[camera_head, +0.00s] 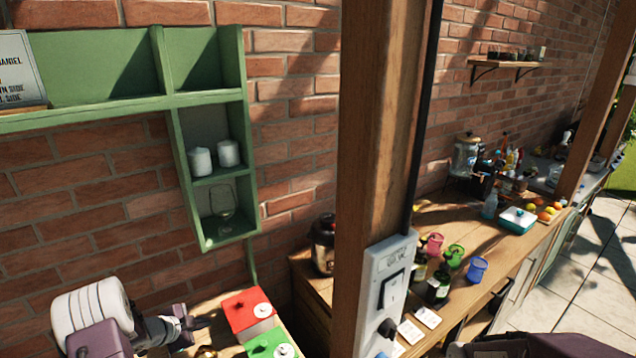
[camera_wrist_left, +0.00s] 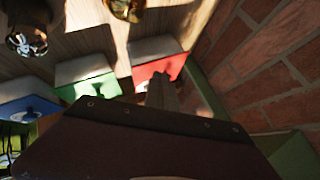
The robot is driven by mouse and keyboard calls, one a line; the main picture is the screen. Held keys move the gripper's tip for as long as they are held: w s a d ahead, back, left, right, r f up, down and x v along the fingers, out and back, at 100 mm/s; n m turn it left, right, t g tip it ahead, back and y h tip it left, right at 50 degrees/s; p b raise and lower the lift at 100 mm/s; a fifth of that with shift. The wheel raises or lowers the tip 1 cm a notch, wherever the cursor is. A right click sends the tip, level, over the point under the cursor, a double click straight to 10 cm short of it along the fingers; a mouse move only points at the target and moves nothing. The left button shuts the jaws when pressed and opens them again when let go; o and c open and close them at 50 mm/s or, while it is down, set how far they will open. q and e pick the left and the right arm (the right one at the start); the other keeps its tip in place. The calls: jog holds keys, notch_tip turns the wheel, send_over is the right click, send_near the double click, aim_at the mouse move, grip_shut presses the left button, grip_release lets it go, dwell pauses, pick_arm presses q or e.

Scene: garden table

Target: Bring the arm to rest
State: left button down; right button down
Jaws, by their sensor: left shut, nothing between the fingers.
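My left arm comes in from the lower left of the head view. Its gripper (camera_head: 200,323) is shut and empty, just left of a red box (camera_head: 249,311) and a green box (camera_head: 270,346) on the wooden surface below the brick wall. In the left wrist view the closed fingers (camera_wrist_left: 161,92) overlap the red box (camera_wrist_left: 160,68) in the picture; I cannot tell whether they touch it. The green box (camera_wrist_left: 88,89) is to its left there. My right gripper is not in view.
A green wall shelf (camera_head: 210,170) with white candles and a glass hangs above the arm. A wooden post (camera_head: 375,150) with a switch panel (camera_head: 390,285) stands to the right. Beyond it, a counter holds cups, bottles and a teal tray (camera_head: 517,221). The wrist view shows a blue box (camera_wrist_left: 28,109).

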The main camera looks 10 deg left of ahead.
pick_arm(q)
jog(key=w+d+r+t+b, duration=0.1)
jog(key=w+d+r+b, duration=0.15)
jog(key=d+r, duration=0.55)
jog(key=w+d+r+t+b, duration=0.15)
jog(key=w+d+r, duration=0.25)
jog(key=d, duration=0.7)
jog(key=s+d+f+n+g+y, duration=0.1)
jog(key=s+f+n+g, duration=0.2)
jog(key=s, duration=0.7)
jog(key=s+d+f+n+g+b, duration=0.1)
jog(key=s+f+n+g, duration=0.2)
jog(key=s, duration=0.6)
jog(key=s+d+f+n+g+y+b, duration=0.1)
jog(key=s+f+n+g, duration=0.2)
jog(key=s+n, duration=0.4)
jog(key=s+g, duration=0.1)
jog(key=s, duration=0.2)
jog(key=shift+s+d+f+y, duration=0.3)
jog(key=shift+d+f, duration=0.05)
